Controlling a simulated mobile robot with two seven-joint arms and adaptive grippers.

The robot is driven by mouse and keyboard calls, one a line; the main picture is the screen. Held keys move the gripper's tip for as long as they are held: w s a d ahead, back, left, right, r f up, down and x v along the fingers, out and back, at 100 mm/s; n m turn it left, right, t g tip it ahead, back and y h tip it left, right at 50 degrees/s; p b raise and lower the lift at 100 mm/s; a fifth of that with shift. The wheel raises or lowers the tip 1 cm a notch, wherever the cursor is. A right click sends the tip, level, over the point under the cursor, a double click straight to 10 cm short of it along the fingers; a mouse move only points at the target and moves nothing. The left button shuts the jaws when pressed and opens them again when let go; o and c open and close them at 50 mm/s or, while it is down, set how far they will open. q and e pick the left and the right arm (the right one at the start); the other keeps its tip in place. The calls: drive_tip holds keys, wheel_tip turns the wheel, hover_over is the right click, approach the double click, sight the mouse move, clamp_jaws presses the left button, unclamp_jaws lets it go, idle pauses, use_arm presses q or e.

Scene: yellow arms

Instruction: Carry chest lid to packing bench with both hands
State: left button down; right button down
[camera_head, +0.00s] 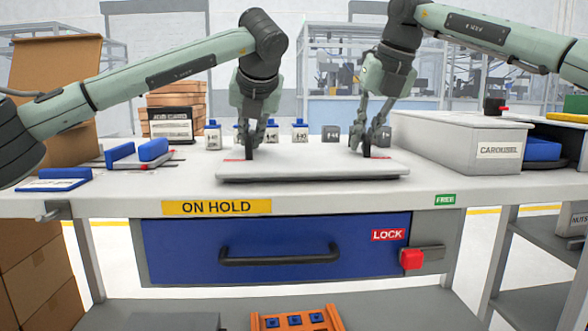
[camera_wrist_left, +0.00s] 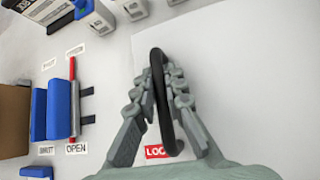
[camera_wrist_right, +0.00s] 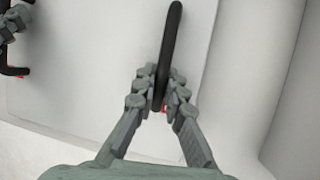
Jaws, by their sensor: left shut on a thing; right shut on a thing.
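The chest lid (camera_head: 310,172) is a flat pale grey-white slab with a black upright handle near each end. It is at the front middle of the white bench top (camera_head: 440,186); I cannot tell whether it touches the bench. My left gripper (camera_head: 250,150) is shut on the lid's left handle (camera_wrist_left: 160,90), which runs between its fingers in the left wrist view. My right gripper (camera_head: 367,148) is shut on the right handle (camera_wrist_right: 170,45), seen between its fingers in the right wrist view. Red labels show beside the handles.
A grey CAROUSEL box (camera_head: 460,142) stands close to the lid's right. Blue blocks (camera_head: 153,150) lie to the left. A blue drawer (camera_head: 270,248) marked LOCK is below, with an orange rack (camera_head: 297,320) lower down.

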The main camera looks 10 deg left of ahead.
use_arm(q)
drive_tip(key=c, duration=1.6)
unclamp_jaws()
use_arm(e)
drive_tip(key=c, duration=1.6)
unclamp_jaws()
use_arm(q)
drive_tip(key=shift+s, duration=0.1)
drive_tip(key=v, duration=1.2)
use_arm(e)
drive_tip(key=v, duration=1.2)
use_arm(q)
drive_tip(key=shift+d+f, duration=0.1)
use_arm(e)
drive_tip(key=shift+s, duration=0.1)
